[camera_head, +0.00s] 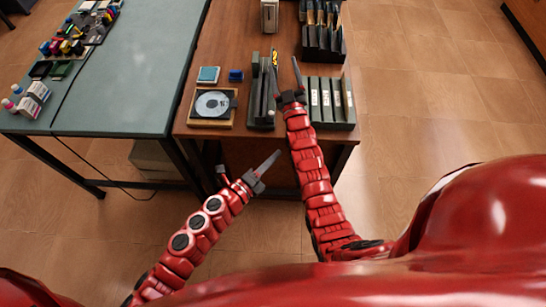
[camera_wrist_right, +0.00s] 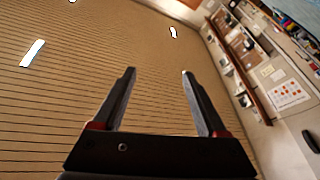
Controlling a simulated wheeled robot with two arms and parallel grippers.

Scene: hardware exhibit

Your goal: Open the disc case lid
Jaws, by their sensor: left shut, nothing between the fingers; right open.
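The disc case (camera_head: 197,122) lies flat near the front left of the brown table in the head view. It is square with a tan border, and a grey disc shows in it. I cannot tell the state of its lid. My left gripper (camera_head: 273,159) is shut and empty, below and to the right of the case, in front of the table's front edge. My right gripper (camera_head: 285,75) is open and empty, over the table to the right of the case. Its two fingers also show apart in the right wrist view (camera_wrist_right: 158,90), with nothing between them.
A dark rack (camera_head: 262,118) stands right of the case, and a rack with white-labelled dark boxes (camera_head: 340,123) lies further right. A blue-topped box (camera_head: 208,75) and a small blue item (camera_head: 236,76) sit behind the case. A green-topped table (camera_head: 135,75) adjoins on the left.

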